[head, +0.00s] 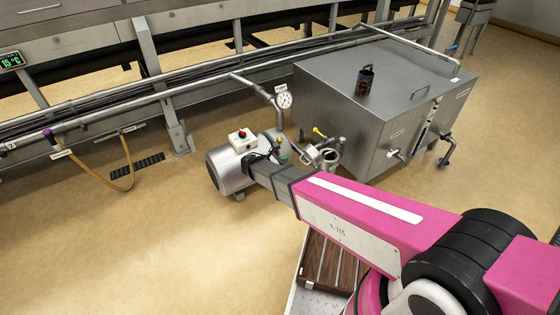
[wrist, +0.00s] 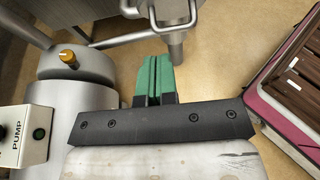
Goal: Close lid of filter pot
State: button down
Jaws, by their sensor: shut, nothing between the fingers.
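In the head view, the filter pot (head: 330,157) is a small steel vessel standing low in front of the big steel tank. A round ring-like part (head: 313,154), which looks like its lid, stands tilted at the pot's left side; the pot looks open, but the detail is small. My gripper (head: 283,158) is just left of the pot, above the floor beside the pump. In the wrist view my gripper's green fingers (wrist: 153,77) are together and empty. Steel pipework (wrist: 172,15) lies beyond the fingertips; I cannot tell whether it belongs to the pot.
The pump motor (head: 228,168) with its white switch box (head: 242,139) is close left of my gripper. A pressure gauge (head: 285,100) and pipes rise behind. Open floor (head: 140,240) lies left.

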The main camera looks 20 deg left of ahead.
aim_at(305, 150)
jog(key=w+d, duration=0.1)
jog(key=w, duration=0.1)
jog(key=w+d, duration=0.4)
jog(key=shift+f, duration=0.25)
jog(key=shift+w+d+r, duration=0.2)
jog(key=shift+w+d, duration=0.1)
jog(key=shift+w, duration=0.05)
jog(key=shift+r, duration=0.1)
jog(key=shift+w+d+r+g+y, duration=0.3)
jog(key=shift+w+d+r+g, duration=0.1)
jog(key=shift+r+g, duration=0.2)
jog(key=w+d+r+g+y, duration=0.2)
jog(key=w+d+g+y, duration=0.7)
jog(key=w, duration=0.4)
jog(key=shift+w+d+g, duration=0.4)
jog(key=shift+d+g, duration=0.5)
jog(key=shift+d, duration=0.45)
